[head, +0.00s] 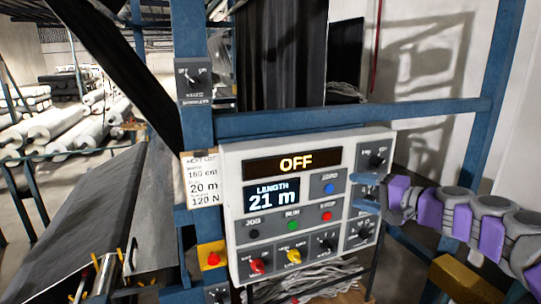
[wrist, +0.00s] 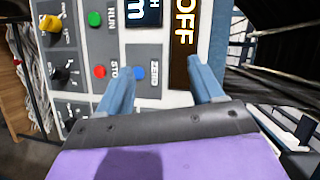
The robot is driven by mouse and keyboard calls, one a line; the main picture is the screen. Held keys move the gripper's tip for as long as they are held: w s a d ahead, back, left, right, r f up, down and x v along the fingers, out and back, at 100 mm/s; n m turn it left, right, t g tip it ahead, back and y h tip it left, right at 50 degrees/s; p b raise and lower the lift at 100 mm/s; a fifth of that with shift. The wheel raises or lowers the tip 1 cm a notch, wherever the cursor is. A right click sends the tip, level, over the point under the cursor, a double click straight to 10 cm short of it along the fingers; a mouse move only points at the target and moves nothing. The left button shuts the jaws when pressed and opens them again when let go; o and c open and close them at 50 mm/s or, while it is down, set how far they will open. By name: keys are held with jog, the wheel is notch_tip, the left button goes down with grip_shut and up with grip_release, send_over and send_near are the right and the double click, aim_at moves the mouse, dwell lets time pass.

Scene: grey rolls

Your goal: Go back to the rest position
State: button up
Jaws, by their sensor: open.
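My gripper (head: 367,192) is in front of the right side of a white control panel (head: 235,225) in the head view. Its two blue fingers are apart with nothing between them. In the wrist view, the open fingers (wrist: 163,82) point at the panel, which appears turned on its side. The panel's upper display (head: 295,164) reads OFF, and the length display (head: 271,197) reads 21 m. Whether the fingertips touch the panel cannot be told.
A blue frame (head: 400,112) surrounds the panel, with a crossbar above. A dark sheet (head: 150,220) lies on the machine at left. White rolls (head: 60,125) are piled behind. A yellow block (head: 462,277) is below my arm.

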jog(key=s+a+f+n+g+b, duration=0.1)
jog(key=s+a+f+n+g, duration=0.15)
jog(key=s+a, duration=0.4)
jog(key=s+a+f+n+g+b, duration=0.1)
jog(key=s+a+f+n+g, duration=0.2)
jog(key=a, duration=0.6)
jog(key=s+a+f+n+g+h+b, duration=0.1)
jog(key=s+a+f+g+h, duration=0.1)
jog(key=s+f, duration=0.4)
jog(key=s+a+f+n+g+h+b, duration=0.1)
jog(key=s+a+f+g, duration=0.25)
jog(key=s, duration=0.45)
jog(key=s+d+f+g+h+b, duration=0.1)
jog(key=s+d+f+h, duration=0.3)
jog(key=s+f, duration=0.3)
jog(key=s+d+f+g+h+b, duration=0.1)
jog(key=s+d+f+h, duration=0.2)
jog(key=s, duration=0.9)
jog(key=d+f, duration=0.3)
jog(key=d, duration=0.1)
jog(key=shift+s+d+f+g+h, duration=0.2)
jog(key=shift+s+f+g+h, duration=0.15)
jog(key=shift+f+g+h, duration=0.05)
jog(key=shift+w, duration=0.1)
